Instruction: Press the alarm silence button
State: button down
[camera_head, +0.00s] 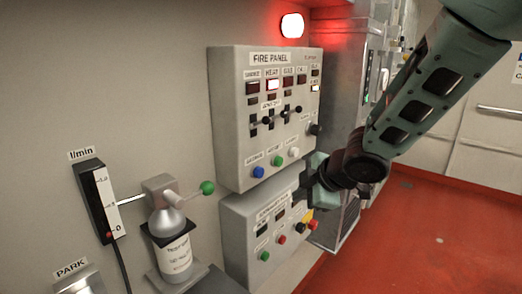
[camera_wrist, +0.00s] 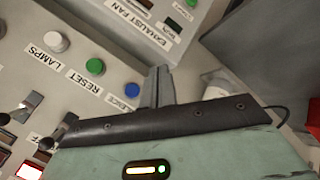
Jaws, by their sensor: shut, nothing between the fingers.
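The fire panel (camera_head: 228,110) is a grey box on the wall with a row of three buttons along its bottom. The blue button (camera_head: 258,172) is at the left, the green button (camera_head: 277,160) in the middle and the white one (camera_head: 293,152) at the right. The green button (camera_wrist: 95,66) reads RESET. My gripper (camera_wrist: 158,78) is shut and empty, its fingertips just right of the blue button there. In the head view my gripper (camera_head: 301,194) is at the panel's lower right.
A lower grey box (camera_head: 235,230) with green, red and yellow-black controls sits below the fire panel. A green-knobbed lever (camera_head: 207,187) and a bottle (camera_head: 174,250) are at left. A red lamp (camera_head: 292,25) glows above. Red floor lies right.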

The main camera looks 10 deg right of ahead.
aim_at(261, 176)
jog(key=shift+w+d+r+n, duration=0.4)
jog(key=shift+w+r+n, duration=0.1)
jog(key=shift+r, duration=0.1)
jog(key=shift+w+a, duration=0.1)
jog(key=shift+w, duration=0.05)
jog(key=w+a+p, duration=0.1)
jog(key=w+a, duration=0.4)
jog(key=w, duration=0.2)
jog(key=shift+p, duration=0.3)
dwell(1.8)
jog(key=shift+w+a, duration=0.25)
jog(key=shift+w+a+p, duration=0.35)
jog(key=shift+w+a, duration=0.1)
jog(key=shift+w, duration=0.1)
dwell(1.1)
jog(key=shift+s, duration=0.1)
jog(key=shift+s+d+b, duration=0.35)
jog(key=shift+s+d, duration=0.3)
jog(key=shift+s, duration=0.15)
